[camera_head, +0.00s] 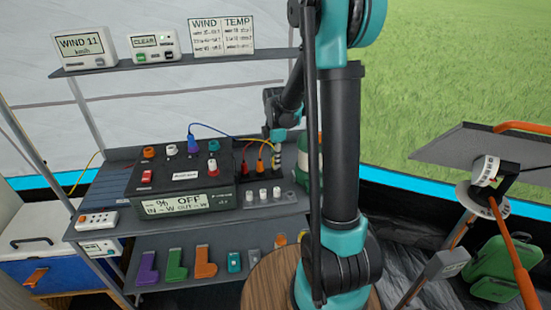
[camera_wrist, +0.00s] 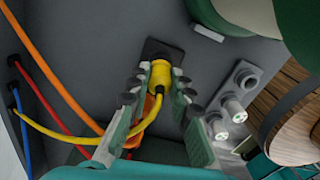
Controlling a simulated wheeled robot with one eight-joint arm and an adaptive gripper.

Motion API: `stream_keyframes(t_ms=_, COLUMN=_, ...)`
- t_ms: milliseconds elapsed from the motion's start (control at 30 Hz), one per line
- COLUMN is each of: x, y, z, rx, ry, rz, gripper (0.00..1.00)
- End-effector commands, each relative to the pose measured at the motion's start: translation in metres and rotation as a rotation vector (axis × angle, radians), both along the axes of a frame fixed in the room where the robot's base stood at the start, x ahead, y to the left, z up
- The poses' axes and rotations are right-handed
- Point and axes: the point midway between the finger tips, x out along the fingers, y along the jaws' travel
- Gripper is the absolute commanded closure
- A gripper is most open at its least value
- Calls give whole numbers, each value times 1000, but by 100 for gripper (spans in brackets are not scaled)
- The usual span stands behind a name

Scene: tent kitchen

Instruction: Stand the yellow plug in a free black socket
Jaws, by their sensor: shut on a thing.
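The yellow plug (camera_wrist: 161,76) is between the fingers of my gripper (camera_wrist: 162,85) in the wrist view, and the fingers are closed on it. Its yellow cable (camera_wrist: 60,136) bends out of it and runs to the left. A square black socket (camera_wrist: 157,47) lies right behind the far end of the plug. I cannot tell whether the plug is seated in it or just above it. In the head view my gripper (camera_head: 277,150) is at the right end of the shelf, and the plug is too small there to make out.
A black power box (camera_head: 180,203) with knobs and a display stands on the grey shelf, left of my gripper. Red and orange plugs (camera_head: 260,165) stand close beside it. Orange, red and blue cables (camera_wrist: 57,82) cross on the left.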

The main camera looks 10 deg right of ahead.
Motion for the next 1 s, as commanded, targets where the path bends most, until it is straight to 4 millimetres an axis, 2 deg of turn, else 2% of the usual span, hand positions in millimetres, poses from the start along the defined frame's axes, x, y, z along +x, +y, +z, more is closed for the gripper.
stream_keyframes(t_ms=500, x=0, y=0, z=-9, rx=0, ry=0, rz=0, gripper=100)
stream_keyframes(t_ms=533, x=0, y=0, z=-9, rx=0, ry=0, rz=0, gripper=76)
stream_keyframes(t_ms=700, x=0, y=0, z=-9, rx=0, ry=0, rz=0, gripper=55)
stream_keyframes(t_ms=1000, x=0, y=0, z=-8, rx=0, ry=0, rz=0, gripper=55)
